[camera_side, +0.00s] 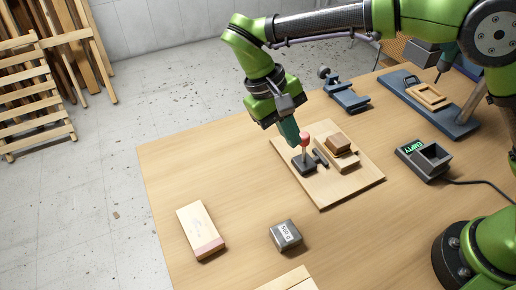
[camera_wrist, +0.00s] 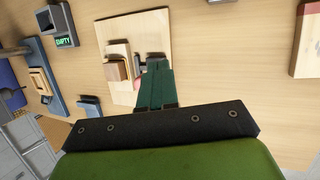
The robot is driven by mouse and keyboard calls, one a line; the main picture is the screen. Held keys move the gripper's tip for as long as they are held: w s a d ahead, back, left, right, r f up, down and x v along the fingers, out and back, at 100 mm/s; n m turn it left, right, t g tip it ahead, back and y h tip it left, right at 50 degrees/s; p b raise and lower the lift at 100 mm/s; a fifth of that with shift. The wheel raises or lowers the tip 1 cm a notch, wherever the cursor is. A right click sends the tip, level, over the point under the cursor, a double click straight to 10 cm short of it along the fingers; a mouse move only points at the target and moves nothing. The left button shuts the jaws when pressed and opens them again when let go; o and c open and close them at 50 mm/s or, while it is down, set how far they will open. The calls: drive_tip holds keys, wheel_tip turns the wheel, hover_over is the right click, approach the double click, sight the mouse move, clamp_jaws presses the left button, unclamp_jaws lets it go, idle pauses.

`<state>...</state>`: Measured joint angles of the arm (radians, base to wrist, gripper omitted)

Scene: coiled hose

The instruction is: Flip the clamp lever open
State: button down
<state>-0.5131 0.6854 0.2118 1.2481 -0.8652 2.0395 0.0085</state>
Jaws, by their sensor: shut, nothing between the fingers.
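The clamp (camera_side: 304,166) has a dark base on a pale wooden board (camera_side: 345,190). Its lever stands roughly upright and ends in a red knob (camera_side: 304,138). A dark bar (camera_side: 321,158) lies beside the wooden blocks (camera_side: 338,150) on the board. My gripper (camera_side: 296,142), with teal fingers, is shut and empty, just left of the knob; I cannot tell whether it touches.
A wooden block with a reddish end (camera_side: 200,230) and a grey weight (camera_side: 285,235) lie at the front. A dark box with a green "EMPTY" display (camera_side: 411,149) stands at the right. A blue vise-like tool (camera_side: 346,97) and a blue fixture (camera_side: 465,128) are behind. Bare table lies left of the board.

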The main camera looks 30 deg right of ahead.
drive_tip(key=a+r+n+t+h, duration=0.1)
drive_tip(key=a+r+n+t, duration=0.1)
drive_tip(key=a+r+t, duration=0.3)
drive_tip(key=g, duration=0.1)
approach(304, 149)
drive_tip(key=a+f, duration=0.4)
drive_tip(key=shift+w+d+f, duration=0.1)
drive_tip(key=shift+d, duration=0.95)
drive_tip(key=shift+w+d+f, duration=0.1)
drive_tip(key=shift+d, duration=0.9)
